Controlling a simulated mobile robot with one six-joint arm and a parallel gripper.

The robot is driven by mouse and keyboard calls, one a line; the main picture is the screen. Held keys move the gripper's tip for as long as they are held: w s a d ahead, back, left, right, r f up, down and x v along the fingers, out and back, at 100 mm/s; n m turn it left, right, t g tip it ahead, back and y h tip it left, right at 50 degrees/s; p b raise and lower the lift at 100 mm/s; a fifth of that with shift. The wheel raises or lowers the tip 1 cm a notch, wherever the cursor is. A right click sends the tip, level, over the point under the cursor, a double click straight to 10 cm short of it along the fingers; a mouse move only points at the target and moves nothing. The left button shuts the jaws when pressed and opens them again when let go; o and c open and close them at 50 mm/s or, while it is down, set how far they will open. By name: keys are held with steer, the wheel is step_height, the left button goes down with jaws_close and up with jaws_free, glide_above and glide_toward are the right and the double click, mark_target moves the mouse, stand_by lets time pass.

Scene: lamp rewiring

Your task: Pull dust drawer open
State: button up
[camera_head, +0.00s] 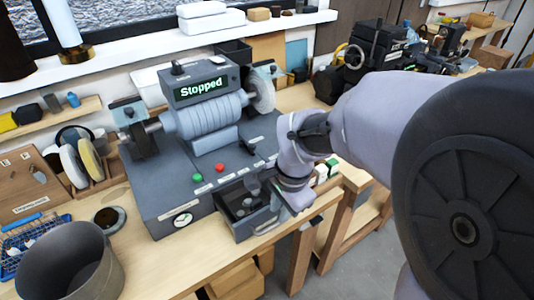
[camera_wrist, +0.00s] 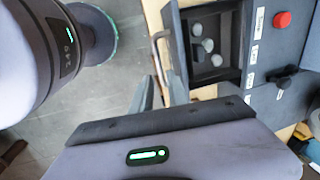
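The dust drawer (camera_head: 236,231) stands out from the front of the dark grey grinder base, open at the top. Inside it are several small grey round pieces and a dark box interior. In the wrist view the drawer (camera_wrist: 228,74) shows from above, with a metal bar handle (camera_wrist: 154,50) on its front. My gripper (camera_wrist: 160,80) is at the handle's near end. Its two grey fingers stand apart, one on each side of the bar, with visible gaps. In the head view my gripper (camera_head: 284,205) is at the drawer front, its fingertips mostly hidden by my wrist.
The grinder (camera_head: 205,110) shows "Stopped" above its drum. A green button (camera_head: 197,178) and a red button (camera_head: 220,167) are on its top. A grey bin (camera_head: 70,265) stands at the front left. Open floor lies before the bench.

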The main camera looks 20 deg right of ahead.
step_height(320, 180, up, 12)
steer(key=s+p, duration=0.2)
steer(key=p, duration=0.2)
steer(key=shift+d, duration=0.35)
steer(key=shift+f, duration=0.15)
steer(key=s+a+n+t+y+b, duration=0.1)
steer(key=s+a+n+t+b, duration=0.2)
steer(key=s+n, duration=0.7)
steer(key=a+t, duration=0.1)
steer(key=a, duration=0.1)
steer(key=shift+s+a, duration=0.3)
steer(key=shift+s, duration=0.1)
